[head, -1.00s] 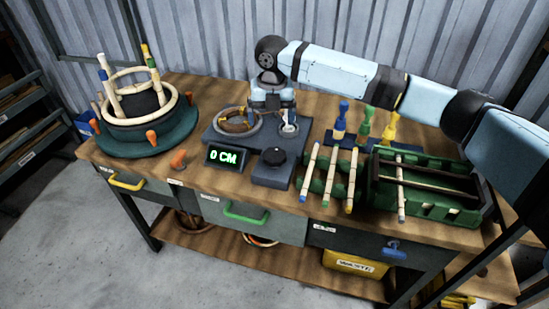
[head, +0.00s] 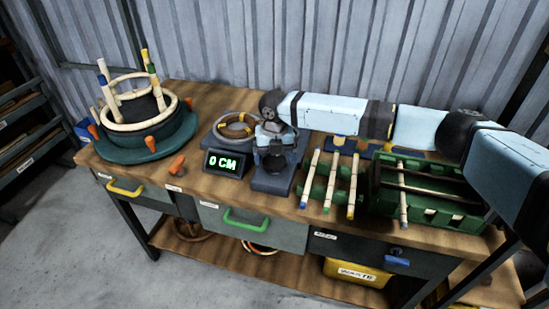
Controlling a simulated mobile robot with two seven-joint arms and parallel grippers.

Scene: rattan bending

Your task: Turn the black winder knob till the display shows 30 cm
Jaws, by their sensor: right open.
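The winder stands at the middle of the bench, with its black knob (head: 273,163) on a grey block (head: 271,182) at its front. The display (head: 227,163) left of the knob reads "0 CM" in green. My right gripper (head: 275,153) points down over the knob with open jaws. It covers much of the knob, and I cannot tell whether the fingers touch it. A rattan coil (head: 236,124) lies on the winder behind the display. My left gripper is not in view.
A round green jig (head: 150,145) with upright posts stands at the left. An orange peg (head: 177,165) is near the front edge. Right of the winder are rods on a green rack (head: 330,186) and a green crate (head: 435,208). A corrugated wall (head: 200,40) closes the back.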

